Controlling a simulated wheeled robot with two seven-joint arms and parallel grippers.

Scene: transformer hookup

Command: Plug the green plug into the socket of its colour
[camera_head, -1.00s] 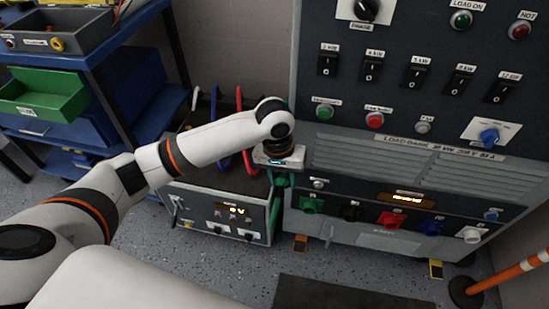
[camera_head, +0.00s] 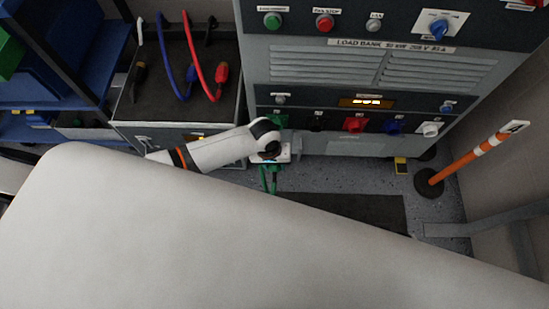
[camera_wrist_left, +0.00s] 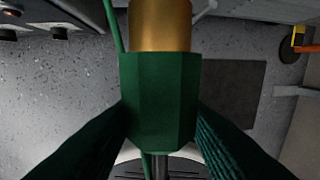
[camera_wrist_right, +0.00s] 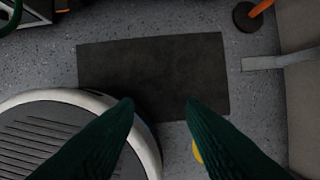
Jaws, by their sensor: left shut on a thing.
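My left gripper (camera_head: 270,157) is low in front of the load bank, near its left end. In the left wrist view it is shut on the green plug (camera_wrist_left: 158,95), a faceted green body with a brass tip (camera_wrist_left: 160,25) pointing to the top of the picture. A green cable (camera_head: 268,180) hangs below the gripper in the head view. The green socket (camera_head: 278,121) is just above the gripper and partly hidden by it. The gap between plug and socket cannot be judged. My right gripper (camera_wrist_right: 160,108) is open and empty above the floor, outside the head view.
Black, red (camera_head: 355,125), blue (camera_head: 394,126) and white (camera_head: 430,129) sockets continue the row to the right. Blue and red cables (camera_head: 200,60) lie on the cart at left. An orange-white post (camera_head: 470,160) stands at right. A dark mat (camera_wrist_right: 155,70) lies on the floor.

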